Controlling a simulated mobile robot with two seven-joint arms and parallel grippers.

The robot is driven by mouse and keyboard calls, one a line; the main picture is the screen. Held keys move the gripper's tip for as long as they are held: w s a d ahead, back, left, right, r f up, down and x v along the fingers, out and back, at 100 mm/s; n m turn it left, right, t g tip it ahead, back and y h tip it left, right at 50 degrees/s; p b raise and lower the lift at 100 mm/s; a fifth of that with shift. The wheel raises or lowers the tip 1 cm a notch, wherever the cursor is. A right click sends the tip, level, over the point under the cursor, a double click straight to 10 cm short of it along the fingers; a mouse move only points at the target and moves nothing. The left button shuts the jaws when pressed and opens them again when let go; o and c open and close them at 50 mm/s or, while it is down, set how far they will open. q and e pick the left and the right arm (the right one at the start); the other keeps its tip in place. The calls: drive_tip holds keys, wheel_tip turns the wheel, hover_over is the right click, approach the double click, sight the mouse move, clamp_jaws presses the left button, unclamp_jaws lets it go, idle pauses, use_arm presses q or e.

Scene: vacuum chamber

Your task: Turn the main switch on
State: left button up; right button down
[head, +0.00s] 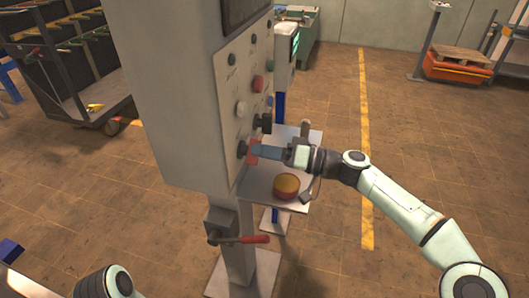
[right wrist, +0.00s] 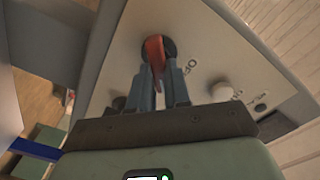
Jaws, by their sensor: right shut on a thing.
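The main switch is a red handle on a dark round base, low on the sloped light panel of the grey cabinet. The red handle (head: 253,152) shows in the head view, partly covered by my right gripper (head: 264,152). In the right wrist view, the red handle (right wrist: 154,52) stands between the fingertips of my right gripper (right wrist: 160,78), which is shut on it. "OFF" lettering (right wrist: 186,74) is printed beside the base. My left gripper is out of view.
A red-handled lever (head: 252,239) sits on the column.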

drive_tip(key=shift+f+m+p, duration=0.15)
drive_tip(key=shift+m+p, duration=0.55)
drive_tip(key=shift+m, duration=3.4)
drive_tip(key=c, duration=1.1)
unclamp_jaws()
drive_tip(key=b+v, duration=0.1)
drive_tip(key=v, duration=1.2)
drive_tip(key=shift+d, duration=0.2)
